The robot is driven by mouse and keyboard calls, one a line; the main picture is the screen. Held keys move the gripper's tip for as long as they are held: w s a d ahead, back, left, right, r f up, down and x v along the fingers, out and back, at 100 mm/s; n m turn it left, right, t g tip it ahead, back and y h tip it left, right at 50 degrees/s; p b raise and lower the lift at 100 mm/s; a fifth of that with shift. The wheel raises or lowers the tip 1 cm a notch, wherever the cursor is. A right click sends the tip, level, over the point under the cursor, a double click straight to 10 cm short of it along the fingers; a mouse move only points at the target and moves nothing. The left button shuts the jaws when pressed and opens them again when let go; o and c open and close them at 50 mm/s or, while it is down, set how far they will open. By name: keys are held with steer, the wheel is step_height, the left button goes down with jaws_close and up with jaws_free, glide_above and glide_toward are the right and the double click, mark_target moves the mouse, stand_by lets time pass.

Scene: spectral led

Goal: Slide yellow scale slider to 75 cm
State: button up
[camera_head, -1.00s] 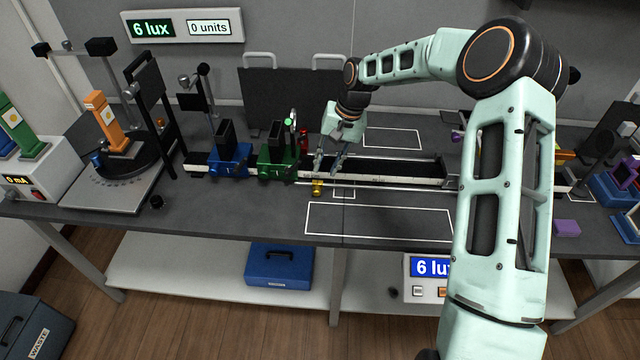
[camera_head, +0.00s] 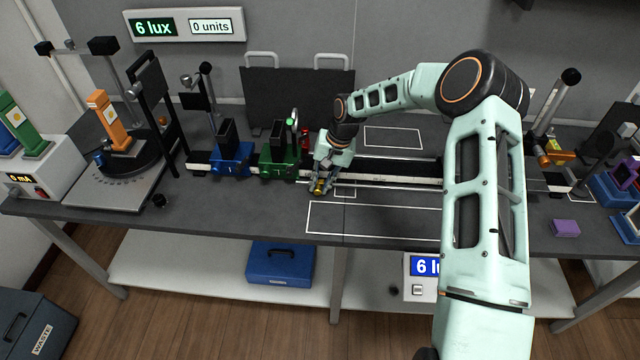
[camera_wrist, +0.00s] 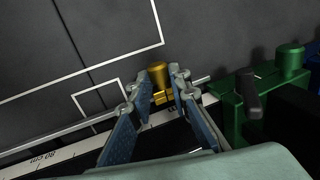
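The yellow scale slider (camera_head: 318,188) sits on a thin rod along the front of the dark rail with a white scale strip (camera_head: 400,179). In the wrist view the slider's yellow knob (camera_wrist: 157,70) shows just beyond and between my fingertips. My gripper (camera_head: 322,182) is low over the rail at the slider. In the wrist view my gripper (camera_wrist: 158,88) has its two fingers apart, with a gap on the slider's sides. Contact cannot be told. Part of the scale print, "80 cm" (camera_wrist: 46,160), shows at the lower left of the wrist view; the slider's exact reading is not legible.
A green carriage (camera_head: 278,160) stands just left of my gripper and shows at the right of the wrist view (camera_wrist: 240,105). A blue carriage (camera_head: 231,160) stands farther left. The rail right of my gripper looks clear. The bench front has white outlined areas.

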mark_target(361, 195)
jaws_close()
steer(key=d, duration=0.4)
steer(key=d+b, duration=0.1)
steer(key=d, duration=0.8)
steer(key=shift+s, duration=0.25)
steer(key=shift+o, duration=1.9)
jaws_free()
